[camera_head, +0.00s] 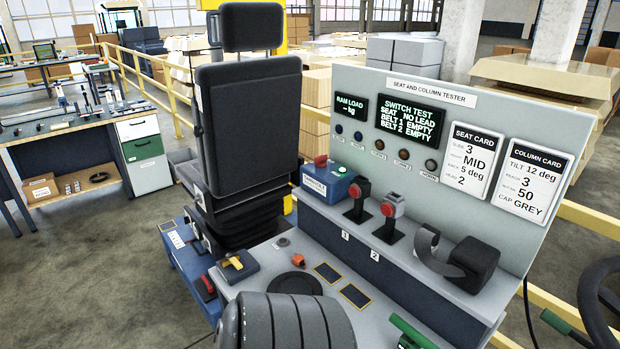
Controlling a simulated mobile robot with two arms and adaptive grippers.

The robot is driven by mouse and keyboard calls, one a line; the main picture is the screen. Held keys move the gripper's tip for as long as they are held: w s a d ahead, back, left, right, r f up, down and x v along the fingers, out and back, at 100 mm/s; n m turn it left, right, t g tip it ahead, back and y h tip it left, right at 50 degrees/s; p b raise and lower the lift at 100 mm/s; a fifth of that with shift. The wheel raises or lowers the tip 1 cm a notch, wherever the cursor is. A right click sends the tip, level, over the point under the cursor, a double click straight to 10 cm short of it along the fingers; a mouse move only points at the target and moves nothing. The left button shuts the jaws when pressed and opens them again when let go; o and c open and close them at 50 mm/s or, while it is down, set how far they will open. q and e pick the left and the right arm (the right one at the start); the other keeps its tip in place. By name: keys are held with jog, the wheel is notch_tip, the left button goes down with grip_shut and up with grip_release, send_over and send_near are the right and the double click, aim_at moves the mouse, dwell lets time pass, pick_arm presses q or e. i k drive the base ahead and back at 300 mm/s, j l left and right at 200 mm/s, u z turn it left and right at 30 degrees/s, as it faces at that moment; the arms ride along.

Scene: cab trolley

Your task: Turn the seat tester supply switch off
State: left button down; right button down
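The seat and column tester (480,107) is a pale upright panel at the right, behind a grey bench. Its ram load display (350,107) and switch test display (408,119) are lit green; the latter reads seat no lead, both belts empty.
A black seat (250,120) stands left of the panel. Two red-topped belt buckles (388,209) and a black curved bracket stand on the bench's raised ledge. A yellow-handled black block (236,264) sits at the bench's left. A black steering wheel (592,305) is at the right edge.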

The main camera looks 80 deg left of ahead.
aim_at(320, 161)
jog(key=u, duration=2.45)
jog(key=j+z, duration=0.25)
jog(key=z, duration=0.2)
jog(key=i+j+z, duration=0.1)
jog(key=j+z, duration=0.2)
jog(key=z, duration=0.2)
jog(key=j+z, duration=0.25)
jog(key=z, duration=0.2)
